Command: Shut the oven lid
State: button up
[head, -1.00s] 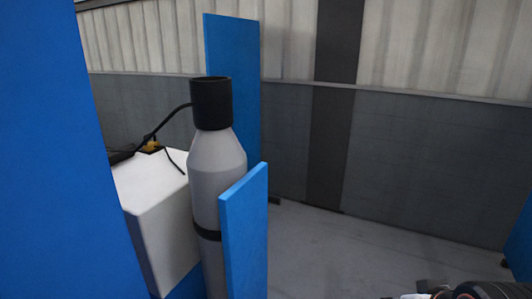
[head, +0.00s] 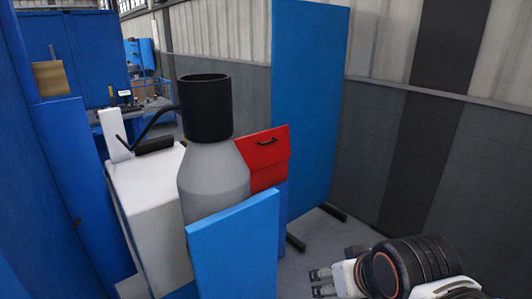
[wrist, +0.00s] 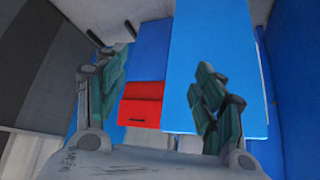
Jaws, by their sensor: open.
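A white box-shaped unit (head: 148,205) stands left of centre in the head view. A thin white upright piece (head: 115,134) and a black bar (head: 154,146) are at its top; I cannot tell for sure whether this unit is the oven or which part is its lid. A grey bottle-shaped body with a black collar (head: 206,108) hides its right side. My gripper (head: 321,282) is at the lower right, apart from the unit. In the wrist view my gripper (wrist: 162,88) is open, with nothing between its fingers.
A blue panel (head: 236,250) stands in front of the grey body. Behind are a red drawer front (head: 268,158), also in the wrist view (wrist: 141,104), and a tall blue panel (head: 308,105). A workbench (head: 150,110) is far back. Grey floor shows by the right wall.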

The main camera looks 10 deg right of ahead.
aim_at(260, 151)
jog(key=i+l+u, duration=0.25)
jog(key=i+l, duration=0.2)
jog(key=l, duration=0.2)
jog(key=i+l+u, duration=0.15)
jog(key=l, duration=0.2)
jog(key=i+l+u, duration=0.1)
jog(key=i+l, duration=0.15)
jog(key=l, duration=0.15)
jog(key=i+l+u, duration=0.15)
jog(key=l, duration=0.25)
jog(key=i+l+u, duration=0.1)
jog(key=l, duration=0.3)
jog(key=i+l+u, duration=0.15)
jog(key=l, duration=0.3)
jog(key=i+l+u, duration=0.1)
jog(key=l, duration=0.3)
jog(key=i, duration=0.05)
